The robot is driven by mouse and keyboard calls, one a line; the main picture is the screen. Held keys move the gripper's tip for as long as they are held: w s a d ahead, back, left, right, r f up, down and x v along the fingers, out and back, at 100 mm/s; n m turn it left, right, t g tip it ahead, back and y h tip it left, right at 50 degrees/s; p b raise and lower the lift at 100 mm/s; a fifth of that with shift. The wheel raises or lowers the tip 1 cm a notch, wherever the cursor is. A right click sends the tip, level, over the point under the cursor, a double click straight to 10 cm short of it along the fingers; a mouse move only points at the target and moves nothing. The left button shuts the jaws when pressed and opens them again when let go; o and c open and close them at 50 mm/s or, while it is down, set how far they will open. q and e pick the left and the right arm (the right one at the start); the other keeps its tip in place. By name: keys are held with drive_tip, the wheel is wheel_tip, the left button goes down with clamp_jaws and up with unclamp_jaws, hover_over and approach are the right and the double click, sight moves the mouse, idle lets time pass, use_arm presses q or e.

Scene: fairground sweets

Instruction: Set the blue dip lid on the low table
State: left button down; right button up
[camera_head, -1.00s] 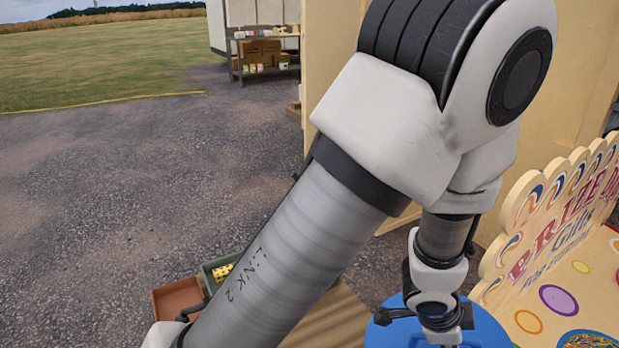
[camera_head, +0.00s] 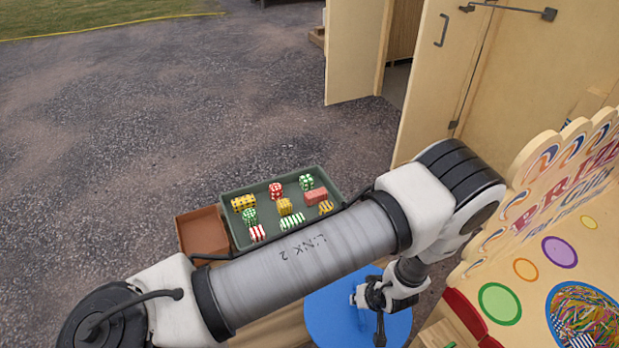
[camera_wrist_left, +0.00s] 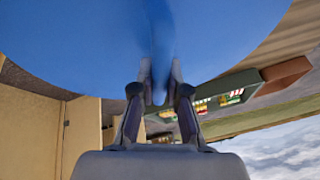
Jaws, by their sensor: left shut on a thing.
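The blue dip lid (camera_head: 328,305) is a large round blue disc at the bottom of the head view. My left gripper (camera_head: 367,312) is shut on it at its upper side. In the left wrist view the lid (camera_wrist_left: 70,45) fills the upper part, with the two fingers (camera_wrist_left: 161,85) closed on a raised blue part. A low wooden surface (camera_head: 272,332), probably the low table, shows beside the lid, mostly hidden behind my arm. I cannot tell whether the lid touches it. My right gripper is not in view.
A green tray (camera_head: 232,181) with several patterned sweets and an empty brown box (camera_head: 203,233) sit beyond my left arm. A prize counter (camera_head: 470,290) with a scalloped sign stands close on the right. Wooden doors (camera_head: 430,80) stand behind. Open gravel lies left.

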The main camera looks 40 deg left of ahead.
use_arm(q)
drive_tip(key=shift+w+a+f+b, duration=0.75)
drive_tip(key=shift+w+a+b, duration=0.2)
drive_tip(key=shift+b, duration=4.2)
drive_tip(key=w+a+f+b, duration=0.1)
drive_tip(key=w+a+b, duration=0.1)
drive_tip(key=a+b, duration=0.1)
drive_tip(key=w+a+f+b, duration=0.1)
drive_tip(key=w+a+b, duration=0.2)
drive_tip(key=a, duration=0.1)
drive_tip(key=w+a+f+b, duration=0.2)
drive_tip(key=w+a+b, duration=0.1)
drive_tip(key=b, duration=0.1)
drive_tip(key=shift+w+a, duration=0.1)
drive_tip(key=shift+a, duration=0.2)
drive_tip(key=shift+r, duration=0.3)
drive_tip(key=c, duration=1.6)
unclamp_jaws()
drive_tip(key=shift+f, duration=0.2)
drive_tip(key=o, duration=0.4)
drive_tip(key=shift+r, duration=0.1)
